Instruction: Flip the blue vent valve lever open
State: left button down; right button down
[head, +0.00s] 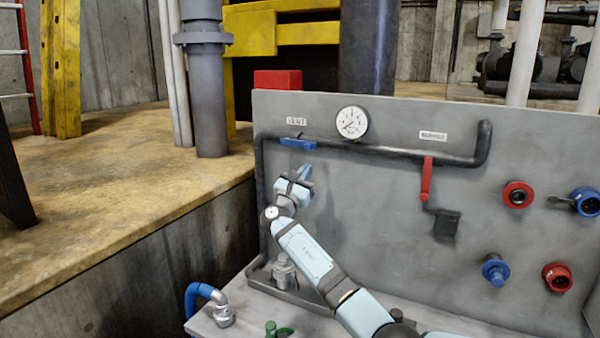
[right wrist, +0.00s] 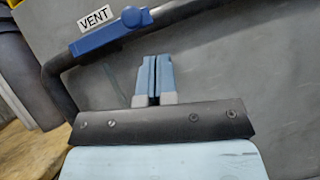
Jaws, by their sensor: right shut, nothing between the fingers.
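The blue vent lever (head: 298,143) lies along the dark pipe near the upper left of the grey panel, under the VENT label (head: 296,121). In the right wrist view the lever (right wrist: 105,34) is at the upper left, lying in line with the pipe. My right gripper (head: 306,171) is just below the lever in the head view, apart from it. In the right wrist view its two blue fingers (right wrist: 154,75) are together and empty, pointing at the panel to the lower right of the lever. My left gripper is not in view.
A round gauge (head: 352,122) sits right of the vent lever. A red lever (head: 426,180) hangs down from the pipe farther right. Red and blue couplings (head: 518,194) project from the panel's right side. A metal fitting (head: 284,272) stands below my right forearm.

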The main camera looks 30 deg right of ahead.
jog(key=s+b+v, duration=0.1)
jog(key=b+v, duration=0.1)
jog(key=v, duration=0.7)
jog(key=shift+s+f, duration=0.25)
jog(key=shift+s, duration=0.2)
jog(key=shift+d, duration=0.1)
